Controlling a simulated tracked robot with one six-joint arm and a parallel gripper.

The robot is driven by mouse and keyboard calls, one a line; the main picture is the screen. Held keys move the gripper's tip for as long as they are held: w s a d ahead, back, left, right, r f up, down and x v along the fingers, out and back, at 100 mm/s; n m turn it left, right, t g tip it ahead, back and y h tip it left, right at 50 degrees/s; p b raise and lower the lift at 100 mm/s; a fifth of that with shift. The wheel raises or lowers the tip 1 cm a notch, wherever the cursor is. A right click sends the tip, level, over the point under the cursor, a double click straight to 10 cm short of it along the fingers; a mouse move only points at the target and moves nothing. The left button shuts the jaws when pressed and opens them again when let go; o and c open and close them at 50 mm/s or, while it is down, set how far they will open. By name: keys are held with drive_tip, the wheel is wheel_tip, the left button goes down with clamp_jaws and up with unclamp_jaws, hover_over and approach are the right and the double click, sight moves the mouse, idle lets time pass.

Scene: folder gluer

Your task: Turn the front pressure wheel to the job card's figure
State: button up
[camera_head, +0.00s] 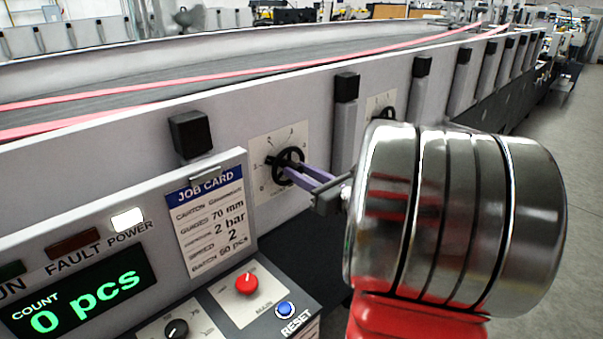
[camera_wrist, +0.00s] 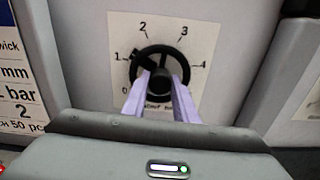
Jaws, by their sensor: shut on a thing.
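The black pressure wheel (camera_head: 287,163) sits on a pale dial plate (camera_head: 262,150) on the machine's side wall. In the wrist view the wheel (camera_wrist: 160,70) is ringed by figures from 0 to 4, and its thick dark pointer is toward the 1. My gripper (camera_head: 294,174) reaches the wheel from the front; its two purple fingers (camera_wrist: 162,88) are shut on the wheel's lower middle and hide part of it. The job card (camera_head: 208,215) hangs left of the wheel and reads 70 mm for guides, 2 bar, speed 2 and batch 50 pcs.
A second dial wheel (camera_head: 387,114) is farther along the wall, beyond a grey post (camera_head: 345,125). Below the card are a red knob (camera_head: 247,284), a blue reset button (camera_head: 285,309) and a black knob (camera_head: 176,329). The count display (camera_head: 85,300) reads 0 pcs.

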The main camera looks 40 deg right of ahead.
drive_tip(key=m, duration=0.6)
drive_tip(key=shift+d+m, duration=0.1)
drive_tip(key=shift+m, duration=0.3)
drive_tip(key=o, duration=1.1)
drive_tip(key=shift+c, duration=0.2)
drive_tip(key=shift+s, duration=0.15)
drive_tip(key=s, duration=1.3)
drive_tip(key=shift+s+d, duration=0.2)
drive_tip(key=shift+s, duration=0.1)
